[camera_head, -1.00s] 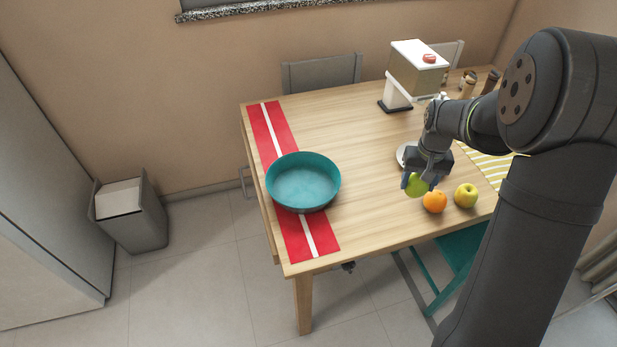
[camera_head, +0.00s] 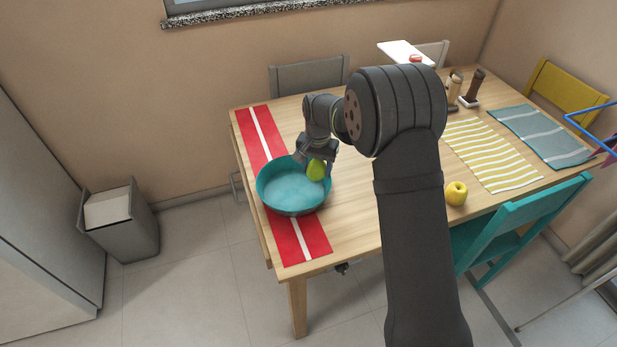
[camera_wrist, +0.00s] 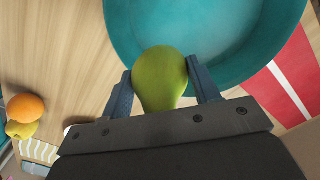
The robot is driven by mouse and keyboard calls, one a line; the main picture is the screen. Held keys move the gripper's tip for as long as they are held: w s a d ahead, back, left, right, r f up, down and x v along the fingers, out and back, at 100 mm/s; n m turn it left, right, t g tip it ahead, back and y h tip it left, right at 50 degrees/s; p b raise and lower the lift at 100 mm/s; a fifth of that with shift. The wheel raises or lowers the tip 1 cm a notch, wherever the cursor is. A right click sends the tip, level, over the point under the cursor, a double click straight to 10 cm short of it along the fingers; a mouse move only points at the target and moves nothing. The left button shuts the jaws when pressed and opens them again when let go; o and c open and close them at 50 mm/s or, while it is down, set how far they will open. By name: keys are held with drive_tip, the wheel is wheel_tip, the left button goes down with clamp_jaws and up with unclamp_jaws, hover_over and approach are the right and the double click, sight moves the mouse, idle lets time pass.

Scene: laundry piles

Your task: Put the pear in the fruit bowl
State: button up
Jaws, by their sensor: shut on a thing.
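The green pear (camera_head: 316,170) is held between the two fingers of my gripper (camera_head: 314,160). In the wrist view the pear (camera_wrist: 160,78) sits between the fingertips (camera_wrist: 162,84), overlapping the near rim of the bowl. The teal fruit bowl (camera_head: 289,209) stands on the red runner at the table's left end. It also shows in the wrist view (camera_wrist: 122,30), and its visible inside looks empty. In the head view the pear is at the bowl's right rim. I cannot tell how high it is above the rim.
The red runner (camera_head: 307,250) with a white stripe lies under the bowl. An orange (camera_wrist: 25,108) and a yellow apple (camera_head: 456,194) are on the wooden table (camera_head: 350,215). Striped and grey-green placemats lie to the right. A teal chair (camera_head: 520,225) stands at the front.

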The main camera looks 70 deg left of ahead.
sight(310, 178)
drive_tip(key=shift+s+a+f, duration=0.7)
drive_tip(key=shift+s+f, duration=0.05)
drive_tip(key=shift+s, duration=0.15)
drive_tip(key=shift+f, duration=1.9)
drive_tip(key=shift+f, duration=0.15)
drive_tip(key=o, duration=0.8)
wheel_tip(310, 178, up, 12)
drive_tip(key=shift+w+r, duration=0.1)
drive_tip(key=shift+r, duration=0.05)
